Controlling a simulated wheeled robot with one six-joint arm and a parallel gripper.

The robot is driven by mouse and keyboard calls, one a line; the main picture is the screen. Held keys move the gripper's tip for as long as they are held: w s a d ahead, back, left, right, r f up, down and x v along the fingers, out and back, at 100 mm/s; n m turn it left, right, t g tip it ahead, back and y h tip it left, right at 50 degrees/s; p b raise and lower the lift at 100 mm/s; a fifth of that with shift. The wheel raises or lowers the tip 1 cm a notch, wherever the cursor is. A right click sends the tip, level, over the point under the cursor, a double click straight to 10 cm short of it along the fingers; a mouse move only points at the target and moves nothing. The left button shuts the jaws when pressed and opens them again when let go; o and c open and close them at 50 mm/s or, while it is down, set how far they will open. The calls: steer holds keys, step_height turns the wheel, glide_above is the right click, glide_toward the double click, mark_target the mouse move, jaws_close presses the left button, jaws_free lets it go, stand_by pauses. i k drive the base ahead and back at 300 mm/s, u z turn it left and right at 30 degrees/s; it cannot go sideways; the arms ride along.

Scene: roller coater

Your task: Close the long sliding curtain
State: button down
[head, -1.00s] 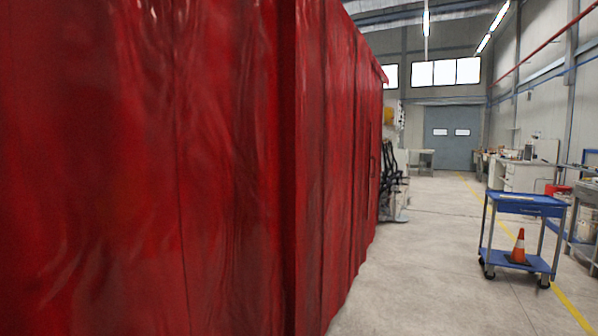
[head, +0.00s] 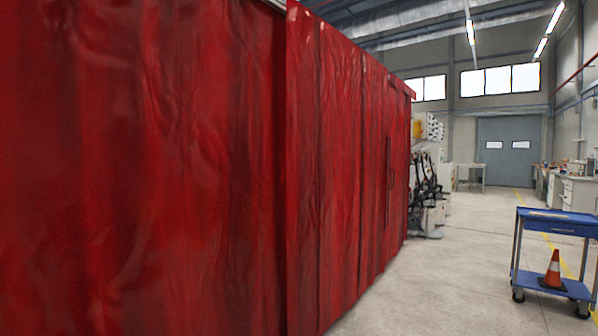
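The long red curtain (head: 150,180) fills the left half of the head view, very close to me. A vertical edge or overlap shows near its middle, and a further red section (head: 340,170) runs away from me to the right. A thin dark upright handle (head: 388,185) shows on that far section. The curtain's far end is near the equipment at mid picture. My gripper is not in view.
A blue cart (head: 553,225) with an orange cone (head: 553,270) on its lower shelf stands at the right. Dark and white equipment (head: 425,195) stands past the curtain's end. Concrete floor (head: 455,270) between curtain and cart is clear.

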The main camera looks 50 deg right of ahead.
mark_target(338, 140)
steer(key=z, duration=0.6)
steer(key=i, duration=0.4)
steer(key=z, duration=0.7)
steer(key=i, duration=0.9)
steer(key=u, duration=0.1)
